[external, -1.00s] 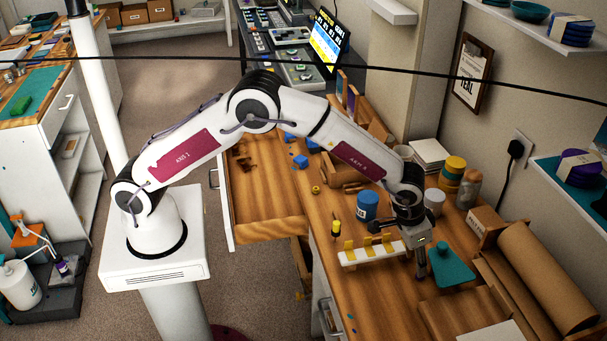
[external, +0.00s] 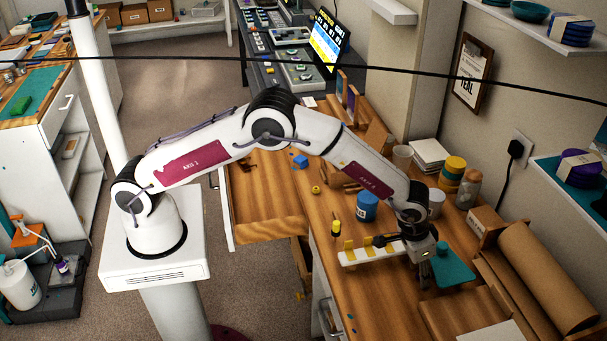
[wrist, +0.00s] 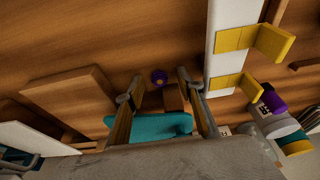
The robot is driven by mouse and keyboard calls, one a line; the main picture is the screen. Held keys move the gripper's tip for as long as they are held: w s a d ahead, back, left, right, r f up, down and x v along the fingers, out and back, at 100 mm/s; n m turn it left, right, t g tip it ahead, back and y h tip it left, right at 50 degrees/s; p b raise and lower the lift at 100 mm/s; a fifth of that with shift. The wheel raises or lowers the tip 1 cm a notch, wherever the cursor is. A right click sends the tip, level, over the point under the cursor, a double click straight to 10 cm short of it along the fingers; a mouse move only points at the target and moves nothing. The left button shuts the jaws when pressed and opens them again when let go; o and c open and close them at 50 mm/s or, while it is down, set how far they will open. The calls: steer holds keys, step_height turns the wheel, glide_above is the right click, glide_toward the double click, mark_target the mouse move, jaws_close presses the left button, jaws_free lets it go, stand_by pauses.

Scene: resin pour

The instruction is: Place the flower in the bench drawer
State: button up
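In the external view my gripper (external: 425,272) points down over the bench, beside the teal piece. The bench drawer (external: 262,205) stands pulled out at the bench's left side, its wooden floor mostly bare.
A white rack with yellow clips (external: 352,256) stands left of my gripper. A teal piece with a knob (external: 453,270) is close on the right. A blue tub (external: 367,207) and stacked yellow rolls (external: 452,172) are behind. A brown paper roll (external: 545,275) lies at right.

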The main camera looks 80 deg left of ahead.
mark_target(417, 276)
steer(key=c, duration=0.8)
steer(key=shift+c, duration=0.2)
steer(key=shift+r, duration=0.1)
steer(key=shift+s+r, duration=0.2)
steer(key=shift+r, duration=0.15)
step_height(417, 276, up, 6)
steer(key=shift+f, duration=0.15)
steer(key=shift+s+r, duration=0.1)
steer(key=shift+r, duration=0.2)
steer(key=s, duration=1.9)
steer(key=shift+s, duration=0.25)
steer(key=shift+f, duration=0.1)
